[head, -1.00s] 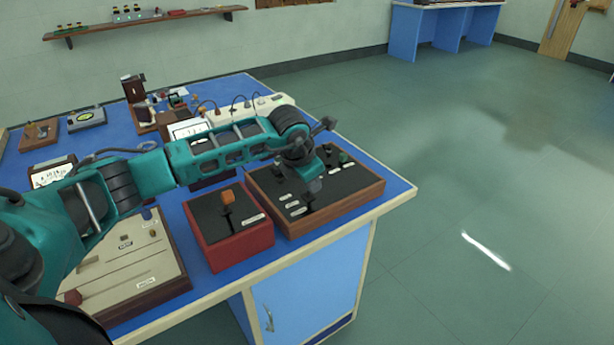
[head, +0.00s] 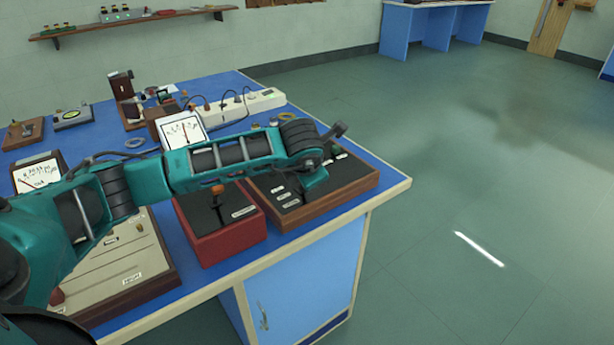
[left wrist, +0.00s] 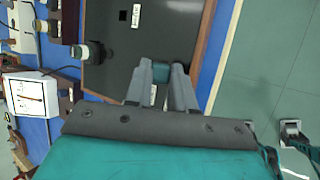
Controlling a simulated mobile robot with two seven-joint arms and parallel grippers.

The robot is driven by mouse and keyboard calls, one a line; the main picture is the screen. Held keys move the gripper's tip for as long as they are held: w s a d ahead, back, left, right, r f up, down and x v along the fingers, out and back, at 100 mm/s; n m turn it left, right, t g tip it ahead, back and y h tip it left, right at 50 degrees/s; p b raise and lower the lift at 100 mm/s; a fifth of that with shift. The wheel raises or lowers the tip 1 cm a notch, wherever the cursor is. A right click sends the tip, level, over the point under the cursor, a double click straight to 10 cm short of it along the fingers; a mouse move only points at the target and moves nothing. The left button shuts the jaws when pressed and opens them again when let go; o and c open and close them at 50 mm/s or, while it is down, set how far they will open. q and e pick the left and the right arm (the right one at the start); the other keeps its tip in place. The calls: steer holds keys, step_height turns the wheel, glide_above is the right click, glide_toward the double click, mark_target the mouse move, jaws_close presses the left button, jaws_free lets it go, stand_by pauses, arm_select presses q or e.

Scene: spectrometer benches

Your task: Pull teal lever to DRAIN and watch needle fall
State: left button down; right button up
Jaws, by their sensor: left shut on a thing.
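My left gripper (left wrist: 160,82) is shut on the teal lever (left wrist: 158,73), whose end shows between the fingertips in the left wrist view. The lever rises from the dark-topped, wood-edged panel (head: 345,182) at the bench's right end. In the head view my left arm covers the lever and fingers. A white needle meter (head: 183,131) stands behind the arm; it also shows in the left wrist view (left wrist: 33,95), its reading too small to tell. My right gripper (left wrist: 292,130) seems to show small at the left wrist view's right edge, its jaws unclear.
A red box with an orange-topped lever (head: 220,235) stands left of the panel. A beige board (head: 120,265) and a second meter (head: 38,173) are further left. A white power strip (head: 250,101) lies behind. The floor right of the bench is clear.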

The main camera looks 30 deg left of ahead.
arm_select(q)
steer(key=c, duration=1)
jaws_free()
steer(key=shift+o, duration=0.2)
steer(key=v, duration=1.3)
